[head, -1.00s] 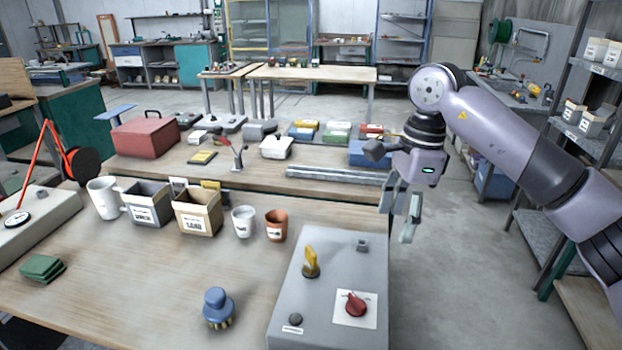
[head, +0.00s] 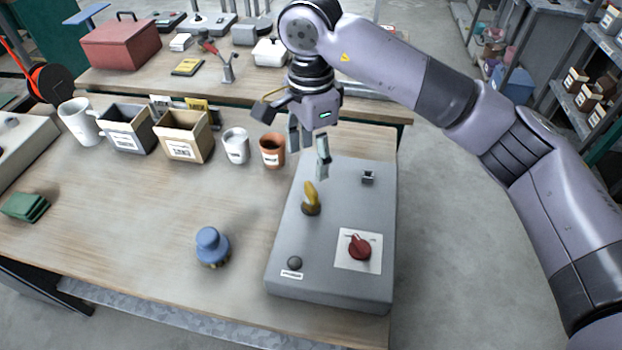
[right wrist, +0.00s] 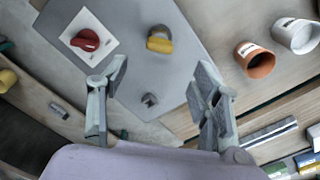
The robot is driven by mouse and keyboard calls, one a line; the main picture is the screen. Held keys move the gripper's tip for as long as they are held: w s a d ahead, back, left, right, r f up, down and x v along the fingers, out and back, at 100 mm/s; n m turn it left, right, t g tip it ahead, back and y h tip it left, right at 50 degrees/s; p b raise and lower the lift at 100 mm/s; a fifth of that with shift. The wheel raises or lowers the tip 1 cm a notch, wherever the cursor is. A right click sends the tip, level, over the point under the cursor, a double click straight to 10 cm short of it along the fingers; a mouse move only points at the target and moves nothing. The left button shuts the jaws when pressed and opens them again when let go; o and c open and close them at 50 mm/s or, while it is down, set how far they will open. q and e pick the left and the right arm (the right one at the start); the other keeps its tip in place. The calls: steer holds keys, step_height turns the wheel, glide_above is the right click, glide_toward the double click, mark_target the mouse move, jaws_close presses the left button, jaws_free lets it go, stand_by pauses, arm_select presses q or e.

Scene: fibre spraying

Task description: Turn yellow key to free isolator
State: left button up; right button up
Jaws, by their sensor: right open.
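The yellow key (head: 310,197) stands upright in the top of a grey control box (head: 325,262) on the workbench. A red rotary isolator knob (head: 359,247) sits on a white plate at the box's near right. My right gripper (head: 309,160) is open and empty above the far end of the box, beyond the key and apart from it. In the right wrist view the key (right wrist: 160,40) shows ahead of the open fingers (right wrist: 160,95), with the red knob (right wrist: 86,40) to its left. My left gripper is out of view.
A black button (head: 294,263) and a small grey fitting (head: 368,177) also sit on the box. A terracotta cup (head: 272,150) and a white cup (head: 236,146) stand just left of the gripper. A blue-handled brush (head: 212,245) stands left of the box. Bare bench lies around it.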

mark_target(311, 187)
step_height(311, 187, down, 5)
steer(key=shift+f+p, duration=0.1)
steer(key=shift+p, duration=0.6)
step_height(311, 187, down, 4)
steer(key=shift+r+p, duration=0.15)
steer(key=shift+p, duration=0.25)
steer(key=shift+f, duration=0.6)
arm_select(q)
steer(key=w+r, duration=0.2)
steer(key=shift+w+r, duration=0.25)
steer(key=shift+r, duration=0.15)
arm_select(e)
steer(key=shift+c, duration=0.3)
